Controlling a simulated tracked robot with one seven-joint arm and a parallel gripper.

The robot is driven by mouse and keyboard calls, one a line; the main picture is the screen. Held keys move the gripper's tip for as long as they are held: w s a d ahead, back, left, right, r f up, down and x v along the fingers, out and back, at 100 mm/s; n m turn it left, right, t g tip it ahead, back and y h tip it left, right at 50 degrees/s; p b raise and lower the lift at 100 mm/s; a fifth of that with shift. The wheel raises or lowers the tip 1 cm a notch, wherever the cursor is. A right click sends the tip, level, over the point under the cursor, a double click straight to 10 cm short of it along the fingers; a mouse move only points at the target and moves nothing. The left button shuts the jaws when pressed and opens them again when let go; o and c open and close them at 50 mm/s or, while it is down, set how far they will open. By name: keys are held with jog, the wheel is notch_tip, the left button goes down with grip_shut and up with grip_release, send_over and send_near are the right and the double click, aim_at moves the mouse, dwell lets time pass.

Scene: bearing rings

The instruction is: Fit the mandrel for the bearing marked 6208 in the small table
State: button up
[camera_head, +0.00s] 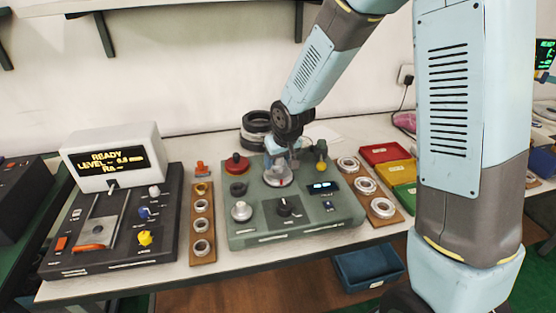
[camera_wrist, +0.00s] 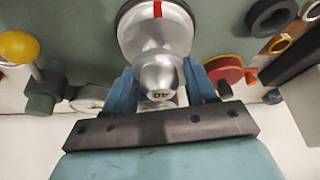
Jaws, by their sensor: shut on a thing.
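My gripper (camera_wrist: 160,88) has blue fingers on either side of a silver mandrel (camera_wrist: 160,72) and is shut on it. The mandrel's rounded end shows a small mark that looks like 40. A wider silver round part (camera_wrist: 155,32) with a red stripe lies beyond it over the green surface; I cannot tell whether the two are one piece or how firmly the mandrel sits. In the head view my gripper (camera_head: 281,158) points down over the back middle of the green device (camera_head: 250,225). The marking 6208 is not readable anywhere.
Silver rings lie on wooden boards left (camera_head: 202,258) and right (camera_head: 393,219) of the green device. A red knob (camera_head: 237,164) and a yellow ball knob (camera_head: 321,166) flank my gripper. A black display unit (camera_head: 110,255) stands left. Coloured bins (camera_head: 387,153) stand right; dark rings (camera_head: 257,122) are stacked behind.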

jog(key=shift+f, duration=0.7)
dwell(0.6)
jog(key=o, duration=1)
jog(key=shift+s, duration=0.1)
jog(key=o, duration=0.5)
jog(key=shift+d, duration=0.1)
jog(key=shift+c, duration=0.2)
jog(key=shift+f, duration=0.1)
jog(key=shift+s+d, duration=0.1)
jog(key=v, duration=1.4)
jog(key=shift+a, duration=0.3)
